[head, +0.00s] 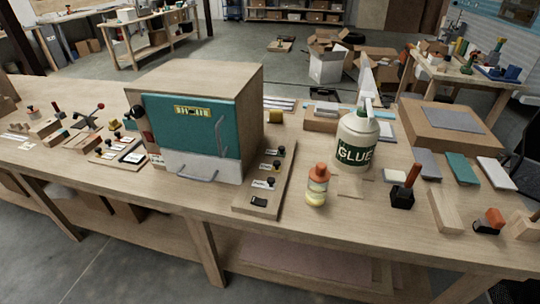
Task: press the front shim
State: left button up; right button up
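A wooden control board (243,204) lies just right of a teal-fronted wooden box (190,140) on the workbench. A black rocker-like piece (258,201) sits at the board's near end. I cannot tell which part is the front shim. Neither of my grippers shows in the head view.
An orange-capped bottle (317,188) stands just right of the board, with a large glue jug (357,140) behind it. A black block with a red handle (404,188) and several flat pieces lie farther right. The workbench front edge (150,188) is largely clear.

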aim_at(269, 184)
jog(key=u, duration=1.4)
jog(key=k, duration=0.85)
jog(key=z, duration=0.05)
